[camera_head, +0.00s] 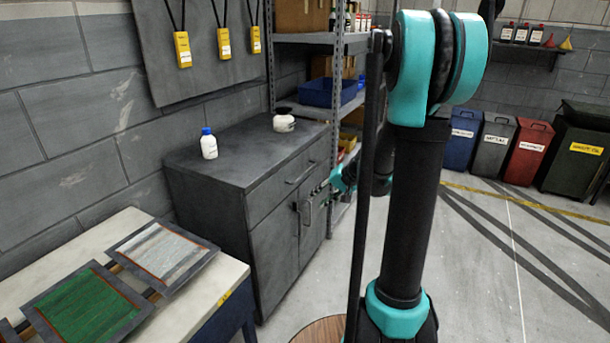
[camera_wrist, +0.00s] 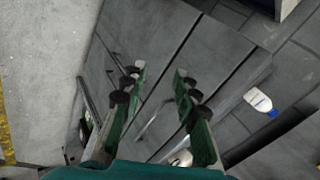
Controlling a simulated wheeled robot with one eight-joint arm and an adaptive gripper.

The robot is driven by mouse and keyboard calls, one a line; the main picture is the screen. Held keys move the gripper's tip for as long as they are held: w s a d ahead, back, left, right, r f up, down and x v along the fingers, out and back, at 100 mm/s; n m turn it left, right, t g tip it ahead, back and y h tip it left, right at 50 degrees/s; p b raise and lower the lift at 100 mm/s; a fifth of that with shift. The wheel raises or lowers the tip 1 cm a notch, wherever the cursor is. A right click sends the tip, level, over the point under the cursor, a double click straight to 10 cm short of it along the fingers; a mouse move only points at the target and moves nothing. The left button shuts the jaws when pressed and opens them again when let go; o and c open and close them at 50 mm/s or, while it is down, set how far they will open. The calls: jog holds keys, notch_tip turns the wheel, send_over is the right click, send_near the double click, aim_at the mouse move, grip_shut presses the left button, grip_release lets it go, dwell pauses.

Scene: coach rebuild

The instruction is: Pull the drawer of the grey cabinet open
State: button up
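The grey cabinet (camera_head: 222,200) stands against the wall, with one wide drawer (camera_head: 285,185) above two doors. The drawer looks closed, its front flush with the cabinet.
A white bottle with a blue cap (camera_head: 209,146) and a white jar (camera_head: 284,123) stand on the cabinet. A bench (camera_head: 185,312) with framed panels is at front left. A metal shelf (camera_head: 330,90) stands behind the cabinet. Floor in front of the bins at right is clear.

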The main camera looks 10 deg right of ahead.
jog(key=w+d+f+m+t+y, duration=0.1)
jog(key=w+d+m+t+y, duration=0.3)
jog(key=w, duration=0.9)
jog(key=y, duration=0.2)
send_near(306, 173)
jog(key=shift+n, duration=0.3)
jog(key=x, duration=1)
jog(key=shift+w+a+f, duration=0.1)
jog(key=shift+a+f, duration=0.05)
jog(key=shift+a, duration=0.05)
grip_shut()
